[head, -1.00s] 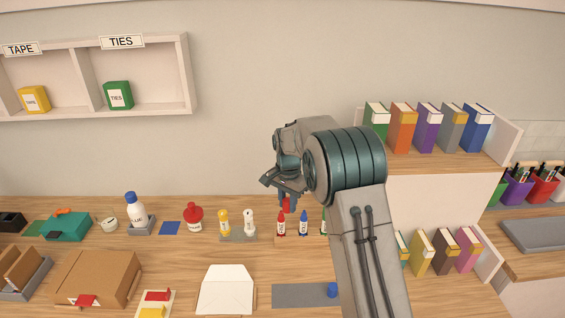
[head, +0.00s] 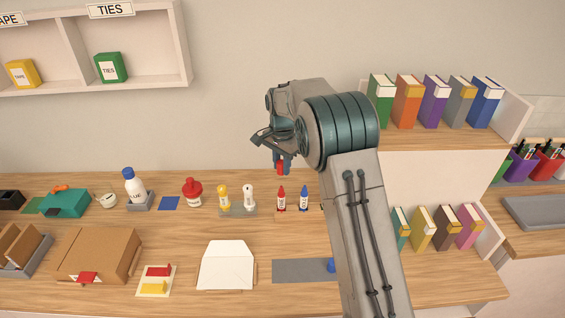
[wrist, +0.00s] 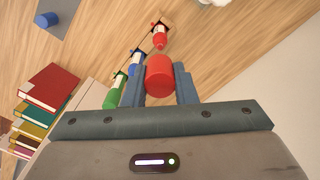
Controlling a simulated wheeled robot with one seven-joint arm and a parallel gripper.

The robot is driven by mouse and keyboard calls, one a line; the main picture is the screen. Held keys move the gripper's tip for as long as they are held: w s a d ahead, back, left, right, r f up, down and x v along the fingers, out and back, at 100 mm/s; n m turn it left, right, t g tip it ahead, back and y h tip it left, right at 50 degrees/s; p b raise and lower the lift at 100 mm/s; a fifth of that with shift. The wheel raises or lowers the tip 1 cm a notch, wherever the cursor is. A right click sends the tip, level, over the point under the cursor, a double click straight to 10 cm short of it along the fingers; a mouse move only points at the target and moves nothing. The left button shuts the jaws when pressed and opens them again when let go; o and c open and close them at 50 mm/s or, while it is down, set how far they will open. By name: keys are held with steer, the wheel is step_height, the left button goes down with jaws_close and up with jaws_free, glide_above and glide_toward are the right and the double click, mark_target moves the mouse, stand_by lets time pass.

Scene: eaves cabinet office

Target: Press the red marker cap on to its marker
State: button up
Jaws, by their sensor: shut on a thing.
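My gripper (wrist: 160,88) is shut on the red cap (wrist: 159,76), which sits between its two fingers in the wrist view. In the head view the red cap (head: 281,168) shows under my gripper (head: 280,166). The red marker (head: 281,199) stands upright on the table below the cap, with a clear gap between them. In the wrist view the red marker (wrist: 159,38) appears just beyond the cap. The blue marker (head: 304,198) stands to its right. The green marker (wrist: 113,90) shows in the wrist view and is mostly hidden by my arm in the head view.
A grey mat (head: 300,270) with a blue cap (head: 331,265) lies in front. A stand with yellow and white bottles (head: 236,210) is left of the red marker. Books fill the shelf (head: 440,138) to the right. An open envelope (head: 226,270) lies at front centre.

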steer(key=shift+f+b, duration=1.15)
steer(key=shift+f, duration=1)
steer(key=shift+f+b, duration=1.45)
steer(key=shift+f, duration=0.95)
steer(key=o, duration=1)
steer(key=shift+o, duration=0.2)
steer(key=shift+r, duration=0.15)
step_height(320, 180, up, 13)
steer(key=shift+b, duration=0.85)
steer(key=shift+r, duration=0.25)
